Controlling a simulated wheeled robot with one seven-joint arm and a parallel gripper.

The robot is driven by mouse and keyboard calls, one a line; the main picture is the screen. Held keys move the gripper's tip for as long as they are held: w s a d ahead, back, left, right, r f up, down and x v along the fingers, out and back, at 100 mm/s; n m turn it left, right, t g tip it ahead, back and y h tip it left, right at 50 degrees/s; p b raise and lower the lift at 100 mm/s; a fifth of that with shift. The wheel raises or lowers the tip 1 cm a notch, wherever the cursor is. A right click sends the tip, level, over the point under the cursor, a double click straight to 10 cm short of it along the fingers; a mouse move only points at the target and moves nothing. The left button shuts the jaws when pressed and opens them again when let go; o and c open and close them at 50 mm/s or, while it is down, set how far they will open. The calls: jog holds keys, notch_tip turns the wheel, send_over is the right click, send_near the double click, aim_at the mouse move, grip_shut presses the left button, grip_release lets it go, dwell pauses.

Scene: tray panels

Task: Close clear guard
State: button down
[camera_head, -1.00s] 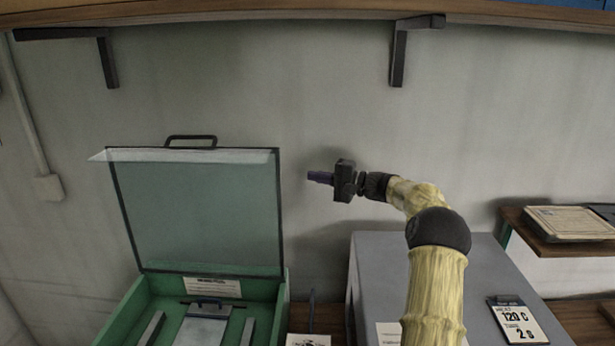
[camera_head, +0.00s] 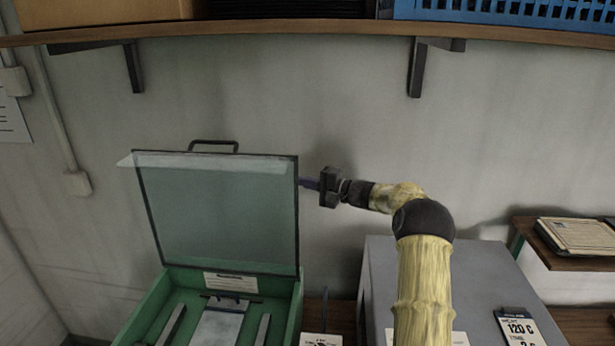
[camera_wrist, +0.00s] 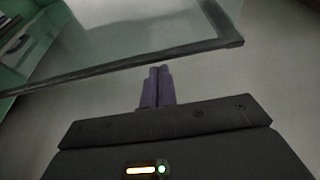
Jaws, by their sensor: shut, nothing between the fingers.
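The clear guard (camera_head: 222,215) stands upright, open, above the back of the green tray box (camera_head: 293,312). It has a dark frame and a dark handle (camera_head: 213,145) on its top edge. My gripper (camera_head: 304,183) is beside the guard's right edge, near its upper part, with its fingers pointing left. The fingers are shut and empty. In the wrist view the purple fingertips (camera_wrist: 160,72) lie close to the guard's dark edge (camera_wrist: 190,50); I cannot tell whether they touch it.
Inside the green box is a grey panel (camera_head: 215,328) between rails. A wooden shelf (camera_head: 300,32) on brackets runs above.

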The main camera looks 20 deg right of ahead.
jog(key=shift+s+a, duration=0.25)
jog(key=shift+s, duration=0.4)
jog(key=shift+w, duration=0.1)
jog(key=shift+s, duration=0.2)
